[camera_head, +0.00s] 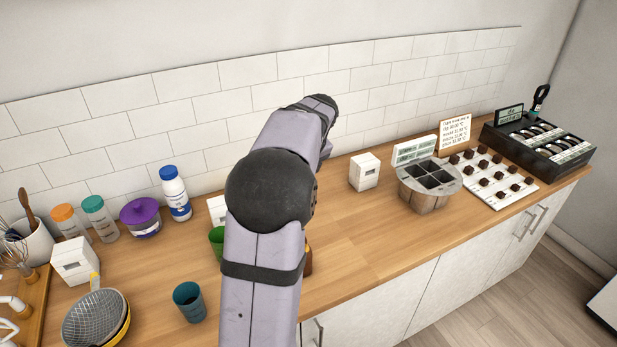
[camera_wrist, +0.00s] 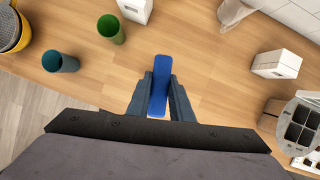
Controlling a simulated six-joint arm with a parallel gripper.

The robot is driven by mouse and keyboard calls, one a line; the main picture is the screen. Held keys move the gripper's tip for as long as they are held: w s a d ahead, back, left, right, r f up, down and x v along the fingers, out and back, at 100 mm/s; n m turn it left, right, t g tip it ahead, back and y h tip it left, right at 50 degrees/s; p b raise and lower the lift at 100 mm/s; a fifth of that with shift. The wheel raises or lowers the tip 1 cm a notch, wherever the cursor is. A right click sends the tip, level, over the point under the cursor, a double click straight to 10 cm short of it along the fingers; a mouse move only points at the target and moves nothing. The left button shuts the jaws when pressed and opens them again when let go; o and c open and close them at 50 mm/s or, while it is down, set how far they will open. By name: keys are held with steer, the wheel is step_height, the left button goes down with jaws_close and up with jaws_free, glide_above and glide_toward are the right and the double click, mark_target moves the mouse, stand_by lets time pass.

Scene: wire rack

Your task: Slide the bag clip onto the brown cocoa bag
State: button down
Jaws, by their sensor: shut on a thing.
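My gripper (camera_wrist: 158,100) is shut on a long flat blue piece, the bag clip (camera_wrist: 161,72), in the wrist view. The clip points away from the fingers, above the wooden counter. The head view hides my gripper and the clip behind my arm. A small brown edge (camera_head: 308,260) shows beside my arm in the head view; I cannot tell whether it is the cocoa bag. I cannot make out a brown cocoa bag clearly in either view.
Left are a green cup (camera_wrist: 111,29), a teal cup (camera_wrist: 60,62) and a white box (camera_wrist: 135,8). A pale, partly cut-off object (camera_wrist: 233,12) stands at the wrist view's top. Right are another white box (camera_head: 364,173) and a divided metal container (camera_head: 428,196). Counter between is clear.

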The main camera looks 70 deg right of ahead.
steer(key=shift+s+a+f+m+g+h, duration=0.1)
steer(key=shift+s+f+m+h, duration=0.1)
steer(key=shift+f+m, duration=0.3)
steer(key=shift+s+a+f+m+g+h, duration=0.1)
steer(key=shift+s+f+m, duration=0.1)
steer(key=shift+f+m, duration=0.2)
steer(key=shift+s+a+f+m+g+h, duration=0.1)
steer(key=shift+s+f+m, duration=0.1)
steer(key=shift+f+m, duration=0.3)
steer(key=shift+f+b, duration=0.25)
steer(key=shift+b, duration=0.05)
steer(key=shift+f+b, duration=2.6)
steer(key=shift+b, duration=0.4)
steer(key=c, duration=2.1)
jaws_free()
jaws_close()
steer(key=shift+f, duration=0.3)
steer(key=shift+p, duration=0.9)
